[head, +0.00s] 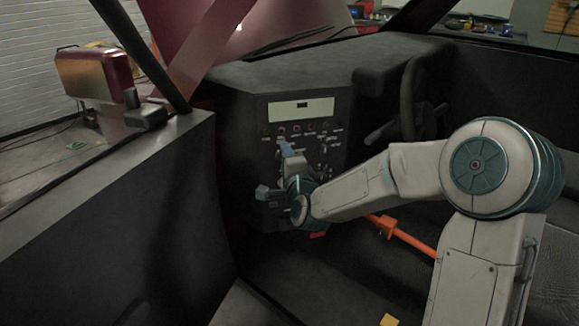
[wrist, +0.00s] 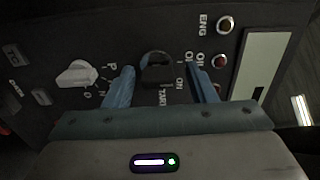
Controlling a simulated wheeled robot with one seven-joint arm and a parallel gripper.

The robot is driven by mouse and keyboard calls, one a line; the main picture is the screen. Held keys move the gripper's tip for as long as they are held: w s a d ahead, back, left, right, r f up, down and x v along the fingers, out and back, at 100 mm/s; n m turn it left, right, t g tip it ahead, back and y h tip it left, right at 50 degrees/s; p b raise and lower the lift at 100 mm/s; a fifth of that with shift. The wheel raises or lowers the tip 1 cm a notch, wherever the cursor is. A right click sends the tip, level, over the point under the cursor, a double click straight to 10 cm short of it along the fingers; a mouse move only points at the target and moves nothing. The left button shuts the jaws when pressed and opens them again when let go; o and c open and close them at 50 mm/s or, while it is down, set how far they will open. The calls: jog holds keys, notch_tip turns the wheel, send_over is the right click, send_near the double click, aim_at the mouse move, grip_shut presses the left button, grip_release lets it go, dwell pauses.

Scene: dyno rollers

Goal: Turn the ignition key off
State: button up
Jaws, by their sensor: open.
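The ignition switch with its dark key (wrist: 155,74) is on the black dash panel (head: 262,110), in the middle of the wrist view. Lettering beside it reads partly as ON and START. My gripper (wrist: 162,72) is open, with one blue finger on each side of the key and a gap showing on both sides. I cannot tell whether the fingertips reach past the key's face. In the head view my gripper (head: 285,147) is at the panel, and the key is hidden behind it.
A white selector knob (wrist: 78,75) is left of my fingers in the wrist view. Red (wrist: 219,61) and amber (wrist: 226,25) indicator lights are to the right. The steering wheel (head: 408,98) is right of the panel. An orange lever (head: 405,234) is below my arm.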

jog(key=v, duration=1.3)
jog(key=shift+s+b, duration=0.25)
jog(key=shift+b, duration=0.2)
jog(key=shift+r, duration=0.1)
